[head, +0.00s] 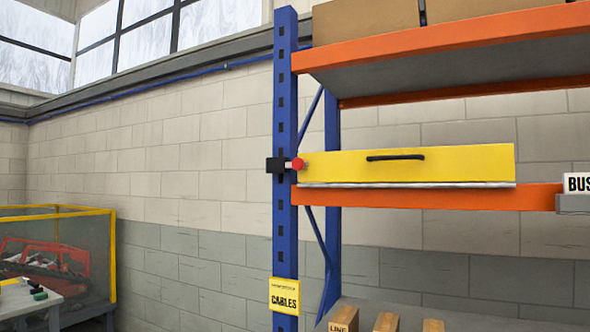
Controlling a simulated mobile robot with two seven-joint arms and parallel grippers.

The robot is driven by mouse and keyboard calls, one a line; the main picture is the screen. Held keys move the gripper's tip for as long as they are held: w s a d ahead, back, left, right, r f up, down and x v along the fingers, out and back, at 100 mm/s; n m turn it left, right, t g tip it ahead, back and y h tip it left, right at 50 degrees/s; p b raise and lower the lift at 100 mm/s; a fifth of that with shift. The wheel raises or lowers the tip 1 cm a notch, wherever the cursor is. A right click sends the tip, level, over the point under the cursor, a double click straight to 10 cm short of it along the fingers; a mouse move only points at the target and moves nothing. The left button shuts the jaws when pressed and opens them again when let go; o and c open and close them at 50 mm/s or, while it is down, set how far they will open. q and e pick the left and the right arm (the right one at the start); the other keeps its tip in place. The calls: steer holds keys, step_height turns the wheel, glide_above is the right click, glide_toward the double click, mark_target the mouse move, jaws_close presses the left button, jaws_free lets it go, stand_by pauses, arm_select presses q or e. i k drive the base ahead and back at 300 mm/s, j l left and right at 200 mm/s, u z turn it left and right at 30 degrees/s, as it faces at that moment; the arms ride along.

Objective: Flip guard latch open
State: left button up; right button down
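A yellow guard panel (450,165) with a black handle (395,157) lies along the front of the middle orange shelf. At its left end, on the blue rack post, is a black latch block (276,165) with a red knob (298,164). The knob touches or overlaps the panel's left end; I cannot tell which. The panel looks closed, upright above the orange beam. Neither of my grippers is in the head view.
The blue post (286,230) carries a yellow CABLES sign (284,296). An orange upper beam (440,38) holds cardboard boxes (365,20). A fenced yellow-framed cell (112,255) and a white table (30,298) stand at lower left. The space left of the post looks clear.

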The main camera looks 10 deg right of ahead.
mark_target(297, 163)
steer(key=i+j, duration=0.3)
steer(key=j, duration=0.15)
steer(key=i+j+z, duration=0.15)
steer(key=i+j, duration=0.45)
steer(key=j, duration=0.25)
